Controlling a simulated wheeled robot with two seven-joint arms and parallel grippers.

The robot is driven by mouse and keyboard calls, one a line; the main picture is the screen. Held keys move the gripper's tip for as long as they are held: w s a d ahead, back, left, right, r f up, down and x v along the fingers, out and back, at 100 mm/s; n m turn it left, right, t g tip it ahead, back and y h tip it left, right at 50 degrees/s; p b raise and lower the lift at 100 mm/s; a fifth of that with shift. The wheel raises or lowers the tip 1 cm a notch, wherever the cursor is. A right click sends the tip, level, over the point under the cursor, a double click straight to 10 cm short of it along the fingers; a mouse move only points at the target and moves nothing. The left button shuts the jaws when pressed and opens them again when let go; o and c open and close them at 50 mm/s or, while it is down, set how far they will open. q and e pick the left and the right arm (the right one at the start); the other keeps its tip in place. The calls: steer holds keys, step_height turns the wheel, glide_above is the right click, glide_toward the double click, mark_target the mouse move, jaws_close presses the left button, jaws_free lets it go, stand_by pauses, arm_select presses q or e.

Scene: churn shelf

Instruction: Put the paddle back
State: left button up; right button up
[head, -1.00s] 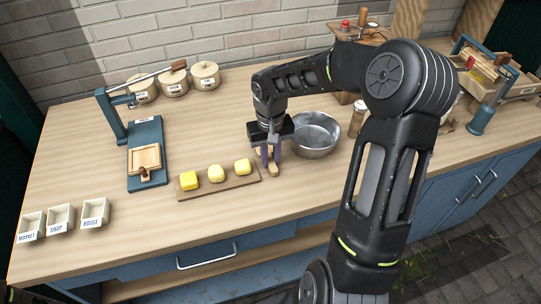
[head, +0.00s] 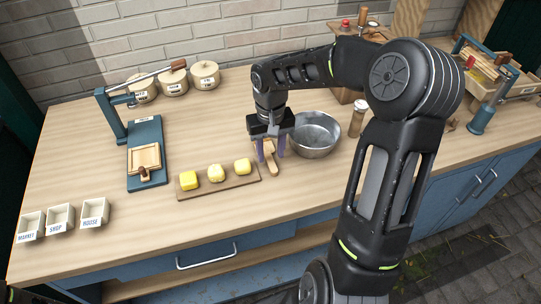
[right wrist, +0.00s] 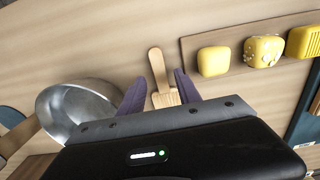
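The wooden paddle (head: 272,164) lies on the counter between the butter board and the metal bowl. In the right wrist view the paddle (right wrist: 158,68) shows its narrow handle and wider ridged end between my fingers. My right gripper (head: 271,150) is open, its two purple fingers spread apart on either side of the paddle and not closed on it. In the right wrist view the gripper (right wrist: 160,90) has a clear gap on both sides of the paddle. My left gripper is out of view.
A board (head: 236,184) with yellow butter pieces lies left of the paddle. The metal bowl (head: 316,136) stands close on the right, a wooden shaker (head: 357,118) beyond it. A blue press (head: 147,165), lidded pots (head: 174,82) and labelled trays (head: 61,218) stand left. Counter front is clear.

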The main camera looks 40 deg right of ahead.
mark_target(270, 161)
step_height(270, 161, up, 10)
steer(key=shift+b, duration=0.35)
steer(key=shift+a+f, duration=0.1)
steer(key=shift+f, duration=0.1)
stand_by(0.3)
